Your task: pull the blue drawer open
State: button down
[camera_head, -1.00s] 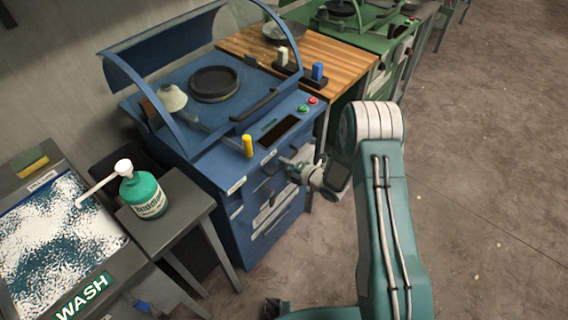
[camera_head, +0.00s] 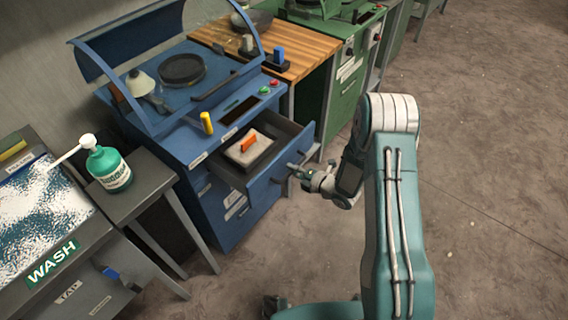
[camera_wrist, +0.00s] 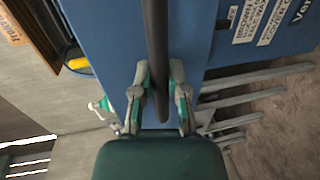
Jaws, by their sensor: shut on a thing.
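The blue drawer (camera_head: 277,186) of the blue machine (camera_head: 190,141) stands pulled out in the head view. Inside it is a pale block (camera_head: 249,149) with an orange piece (camera_head: 249,142) on top. My gripper (camera_head: 300,174) is at the drawer's front, at its handle. In the wrist view my gripper (camera_wrist: 160,100) has one finger on each side of the dark bar handle (camera_wrist: 156,45), shut on it. The blue drawer front (camera_wrist: 105,35) lies behind the bar.
A grey side table (camera_head: 137,192) with a green bottle (camera_head: 109,169) stands left of the machine. The wash basin (camera_head: 48,220) is at far left. A wooden counter (camera_head: 300,52) and a green machine (camera_head: 340,75) are behind. The floor at right is clear.

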jog(key=f+v, duration=0.1)
jog(key=v, duration=0.5)
jog(key=shift+s+d+f, duration=0.35)
jog(key=shift+s, duration=0.1)
jog(key=shift+a, duration=0.2)
jog(key=c, duration=0.6)
grip_release()
jog(key=shift+c, duration=0.2)
jog(key=shift+w+d, duration=0.15)
jog(key=shift+r, duration=0.1)
jog(key=v, duration=1.2)
